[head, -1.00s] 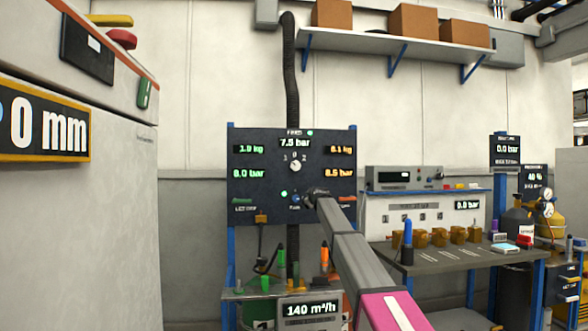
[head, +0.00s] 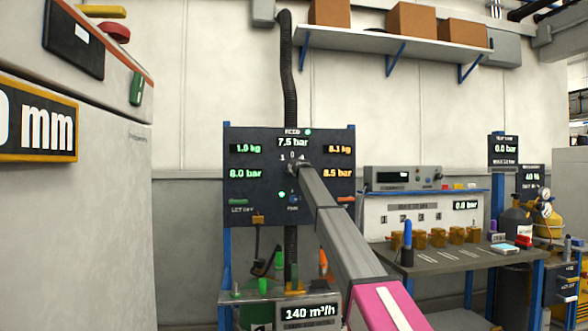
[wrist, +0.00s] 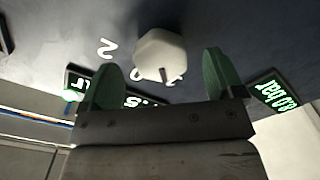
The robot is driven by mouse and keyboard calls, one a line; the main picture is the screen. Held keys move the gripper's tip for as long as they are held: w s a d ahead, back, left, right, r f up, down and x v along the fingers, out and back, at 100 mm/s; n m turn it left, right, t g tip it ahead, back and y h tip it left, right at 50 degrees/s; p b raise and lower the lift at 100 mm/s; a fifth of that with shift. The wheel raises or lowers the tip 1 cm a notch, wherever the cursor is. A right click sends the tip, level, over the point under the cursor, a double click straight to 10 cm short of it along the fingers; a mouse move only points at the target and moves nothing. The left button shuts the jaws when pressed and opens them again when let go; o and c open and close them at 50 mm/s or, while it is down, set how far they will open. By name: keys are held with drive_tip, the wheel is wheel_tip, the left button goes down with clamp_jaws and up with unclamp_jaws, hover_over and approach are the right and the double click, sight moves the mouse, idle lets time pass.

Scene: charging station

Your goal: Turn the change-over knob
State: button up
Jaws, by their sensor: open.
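The change-over knob (wrist: 160,54) is a pale, faceted knob on the dark panel (head: 240,215). In the wrist view the panel is seen from close up and turned round, with a white "2" (wrist: 107,48) beside the knob. My gripper (wrist: 160,80) is open, its two green fingers apart on either side of the knob, with visible gaps. I cannot tell whether the fingertips reach past the knob's face. In the head view my gripper (head: 297,167) is at the panel's upper middle and mostly hides the knob.
Lit readouts surround the knob, including "7.5 bar" (head: 293,142) above it. A small blue knob (head: 294,198) and a green light (head: 282,195) sit below. A workbench (head: 425,262) with brown blocks stands right, and a large grey cabinet (head: 90,220) left.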

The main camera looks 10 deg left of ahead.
drive_tip(key=x, duration=0.3)
drive_tip(key=shift+w, duration=0.25)
drive_tip(key=c, duration=0.9)
